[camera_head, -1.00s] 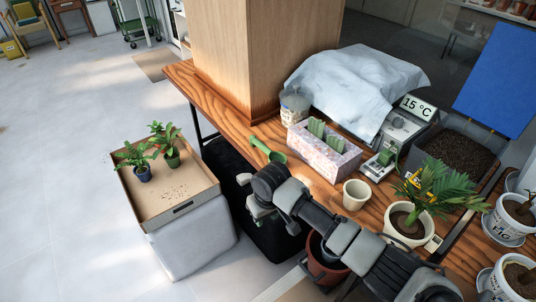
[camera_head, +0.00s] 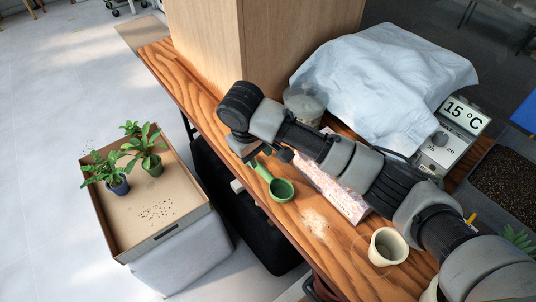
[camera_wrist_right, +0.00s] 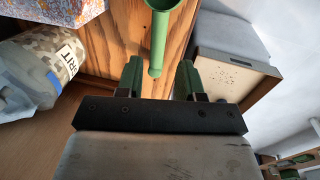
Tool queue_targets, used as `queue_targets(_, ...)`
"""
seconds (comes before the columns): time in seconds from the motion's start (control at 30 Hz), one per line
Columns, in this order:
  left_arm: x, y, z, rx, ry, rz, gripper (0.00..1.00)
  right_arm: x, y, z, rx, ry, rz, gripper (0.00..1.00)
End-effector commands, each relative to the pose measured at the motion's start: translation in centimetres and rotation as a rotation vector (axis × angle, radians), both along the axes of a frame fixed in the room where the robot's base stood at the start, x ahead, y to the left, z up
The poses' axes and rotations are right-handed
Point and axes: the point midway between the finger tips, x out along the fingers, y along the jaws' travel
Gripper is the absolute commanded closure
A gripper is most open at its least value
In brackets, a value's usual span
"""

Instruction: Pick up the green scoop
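The green scoop (camera_head: 280,189) lies on the wooden bench near its front edge, bowl to the right and handle pointing to the upper left. My right gripper (camera_head: 262,157) hangs over the handle end, partly hidden by its own arm. In the right wrist view my right gripper (camera_wrist_right: 159,70) is open. The tip of the scoop's green handle (camera_wrist_right: 158,50) shows between its two fingers, with a gap on both sides. The handle is not gripped. My left gripper is not in view.
A pink speckled box (camera_head: 338,190) stands behind the scoop, partly under my right arm. A cream pot (camera_head: 387,247) stands to the right. A tray (camera_head: 112,226) with potted plants sits left of the bench.

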Motion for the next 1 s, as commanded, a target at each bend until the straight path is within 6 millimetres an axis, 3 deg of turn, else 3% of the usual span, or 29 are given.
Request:
queue_targets(0.13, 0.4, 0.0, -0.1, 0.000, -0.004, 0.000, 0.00, 0.1, -0.2, -1.3, -0.004, 0.002, 0.000, 0.63)
queue_targets(0.33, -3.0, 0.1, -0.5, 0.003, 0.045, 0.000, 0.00, 0.5, -0.7, -4.4, -0.003, 0.001, -0.001, 0.63)
queue_targets(0.47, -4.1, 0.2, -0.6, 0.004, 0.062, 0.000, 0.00, 0.6, -0.9, -5.4, -0.001, 0.000, 0.000, 0.63)
queue_targets(0.8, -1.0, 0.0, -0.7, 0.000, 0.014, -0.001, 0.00, 1.5, -1.6, -9.6, -0.003, 0.001, -0.001, 0.63)
queue_targets(1.0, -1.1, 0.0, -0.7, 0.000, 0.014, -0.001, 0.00, 1.6, -1.8, -10.5, -0.002, -0.001, 0.001, 0.63)
